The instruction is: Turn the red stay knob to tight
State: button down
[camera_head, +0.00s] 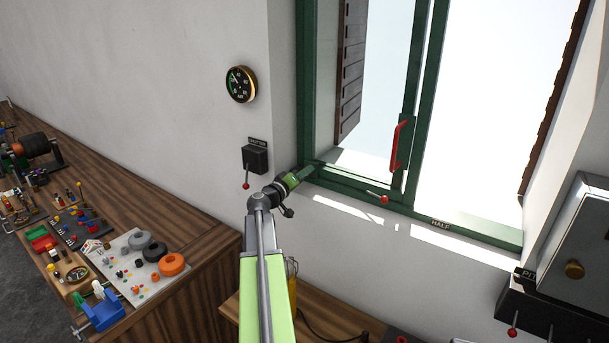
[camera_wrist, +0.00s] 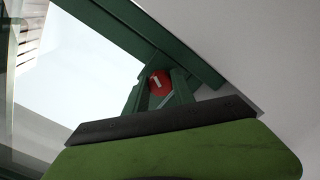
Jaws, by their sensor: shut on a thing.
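The red stay knob (camera_wrist: 160,83) shows in the wrist view as a small red round face with a short white mark. It sits at the corner of the dark green window frame (camera_wrist: 188,42). My gripper (camera_wrist: 158,92) has its green fingers on either side of the knob and is shut on it. In the head view my gripper (camera_head: 306,173) reaches the lower left corner of the green window frame (camera_head: 350,183). The knob is hidden there behind the fingers. I cannot read any tight marking by the knob.
A red window handle (camera_head: 400,145) and a red-tipped lever (camera_head: 383,198) are right of my gripper. A black switch box (camera_head: 255,158) and a round gauge (camera_head: 241,84) are on the wall to the left. A cluttered wooden bench (camera_head: 190,240) stands at lower left.

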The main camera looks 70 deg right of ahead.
jog(key=shift+s+f+m, duration=0.1)
jog(key=shift+m, duration=0.3)
jog(key=c, duration=1.1)
grip_release()
jog(key=shift+o, duration=0.2)
jog(key=v, duration=1.7)
jog(key=shift+a, duration=0.25)
